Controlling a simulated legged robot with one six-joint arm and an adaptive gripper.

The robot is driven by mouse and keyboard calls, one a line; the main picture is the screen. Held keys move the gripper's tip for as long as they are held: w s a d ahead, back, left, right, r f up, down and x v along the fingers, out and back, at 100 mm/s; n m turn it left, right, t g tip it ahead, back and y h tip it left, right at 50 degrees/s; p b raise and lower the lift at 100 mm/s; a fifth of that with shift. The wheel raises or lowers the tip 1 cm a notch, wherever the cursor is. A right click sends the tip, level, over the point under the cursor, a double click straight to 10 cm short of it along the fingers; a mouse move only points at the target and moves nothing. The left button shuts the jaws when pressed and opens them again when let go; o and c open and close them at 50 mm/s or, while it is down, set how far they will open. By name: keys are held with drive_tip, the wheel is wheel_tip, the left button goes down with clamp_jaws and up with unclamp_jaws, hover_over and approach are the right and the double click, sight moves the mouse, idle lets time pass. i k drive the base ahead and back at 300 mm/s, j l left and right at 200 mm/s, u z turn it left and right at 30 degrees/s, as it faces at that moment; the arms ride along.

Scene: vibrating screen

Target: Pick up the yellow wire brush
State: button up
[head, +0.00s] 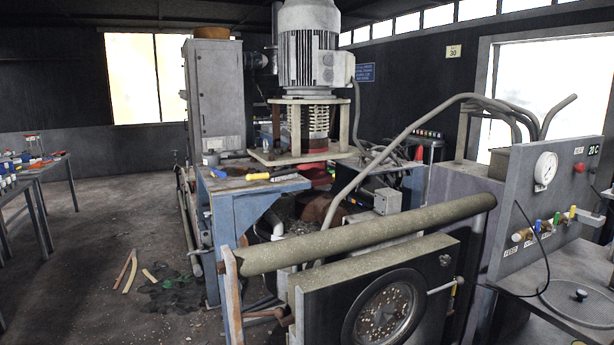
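Small yellow tools lie on the worn top of the blue-framed bench (229,184) in the middle of the view. One is a short yellow piece (257,176). My gripper is not in view.
A big grey motor (309,50) on a spring stands behind the tools. A thick beige pipe (365,236) and a panel with a round window (385,308) block the front. A blue item (218,172) lies left. Floor at left is mostly open, with scattered sticks (130,270).

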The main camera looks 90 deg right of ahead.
sight(284, 175)
drive_tip(key=i+l+z, duration=0.2)
drive_tip(key=i+z, duration=0.8)
drive_tip(key=i+j+z, duration=0.25)
drive_tip(key=i+z, duration=0.25)
